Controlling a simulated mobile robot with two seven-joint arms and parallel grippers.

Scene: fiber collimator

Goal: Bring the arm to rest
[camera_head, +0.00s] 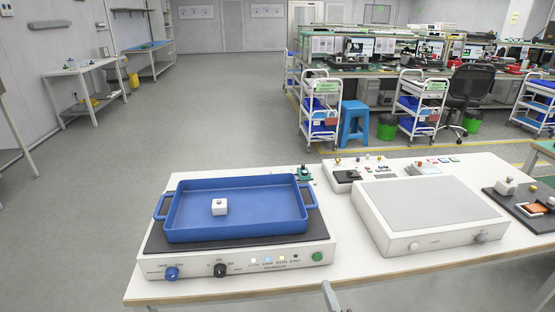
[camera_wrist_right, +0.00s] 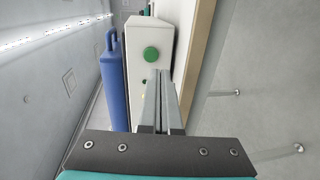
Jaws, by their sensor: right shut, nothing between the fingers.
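My right gripper (camera_head: 327,287) shows only in part at the bottom edge of the head view, at the front edge of the table. In the right wrist view, the two fingers of my right gripper (camera_wrist_right: 163,74) lie together, shut with nothing between them. Beyond the fingers in that view is the white front panel of a device with a green knob (camera_wrist_right: 151,54); the fingers look apart from it. The left gripper is not in view.
A blue tray (camera_head: 180,210) with a small white block (camera_head: 219,207) sits on the white control device (camera_head: 240,262). A flat grey-topped device (camera_head: 425,212) stands to its right. A dark board (camera_head: 523,197) with parts lies at far right. A narrow table strip between the devices is clear.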

